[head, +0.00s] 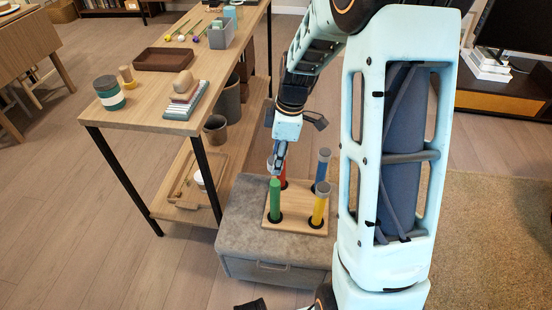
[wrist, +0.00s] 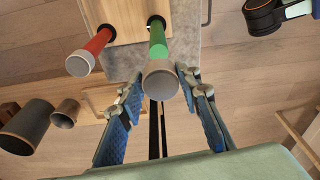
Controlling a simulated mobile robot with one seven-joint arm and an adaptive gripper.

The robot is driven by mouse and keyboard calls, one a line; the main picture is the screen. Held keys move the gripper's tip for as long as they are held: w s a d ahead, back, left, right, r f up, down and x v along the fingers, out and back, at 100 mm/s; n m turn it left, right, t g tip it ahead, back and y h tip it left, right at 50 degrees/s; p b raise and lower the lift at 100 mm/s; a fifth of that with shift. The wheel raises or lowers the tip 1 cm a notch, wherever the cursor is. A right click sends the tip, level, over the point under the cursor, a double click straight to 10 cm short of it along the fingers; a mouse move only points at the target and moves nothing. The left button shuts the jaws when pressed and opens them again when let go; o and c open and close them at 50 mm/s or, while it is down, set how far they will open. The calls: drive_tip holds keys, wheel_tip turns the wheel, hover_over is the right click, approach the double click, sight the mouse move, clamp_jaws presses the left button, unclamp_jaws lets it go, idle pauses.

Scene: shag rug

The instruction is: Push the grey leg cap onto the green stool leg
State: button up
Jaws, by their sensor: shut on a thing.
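The green stool leg (head: 275,203) stands upright at the front left of a wooden board. Its top shows bare green in the head view. My gripper (head: 275,172) points down just above this leg. In the wrist view, its blue-padded fingers (wrist: 164,101) are on either side of the grey leg cap (wrist: 161,82), and the gripper is shut on it. The cap lines up with the green leg there (wrist: 157,42) and covers its end. I cannot tell whether cap and leg touch.
The board (head: 296,223) rests on a grey storage ottoman (head: 245,240). Grey-capped blue (head: 322,172) and yellow (head: 319,210) legs stand to the right. The red leg (wrist: 95,45), grey-capped, is close behind. A wooden table (head: 150,118) stands left.

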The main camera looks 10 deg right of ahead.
sight(276, 183)
drive_tip(key=shift+f+b, duration=2.2)
drive_tip(key=shift+f, duration=1.1)
drive_tip(key=shift+f+b, duration=0.85)
drive_tip(key=shift+f, duration=0.5)
drive_tip(key=o, duration=0.8)
drive_tip(key=shift+o, duration=0.2)
drive_tip(key=shift+r, duration=0.1)
wheel_tip(276, 183, up, 12)
drive_tip(key=d, duration=0.1)
drive_tip(key=shift+s+d, duration=0.25)
drive_tip(key=shift+d, duration=0.1)
